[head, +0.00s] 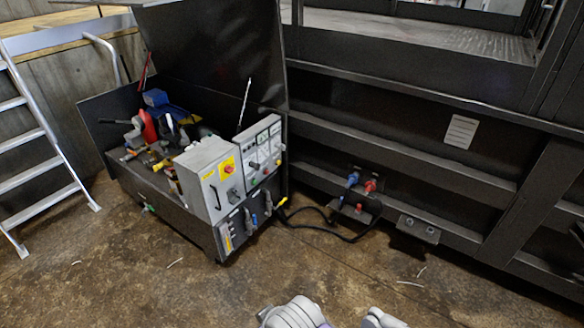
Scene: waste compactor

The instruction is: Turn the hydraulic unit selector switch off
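The hydraulic unit (172,205) is an open dark metal box left of the middle, with its lid raised. A light grey control box (208,185) stands at its front corner. It carries a red rotary knob on a yellow plate (228,168) and a dark knob (233,194) below. A second grey panel (260,142) beside it has small dials, buttons and knobs. I cannot tell which knob is the selector switch or how it is turned. Pale rounded parts of my own arms show at the bottom edge, far from the unit; neither gripper's fingers show.
A metal ladder (40,140) stands at the left. The dark compactor wall (400,150) fills the right, with blue and red hose couplings (370,185) low on it. Black hoses run from the unit to the wall. The brown floor (170,285) in front is mostly clear.

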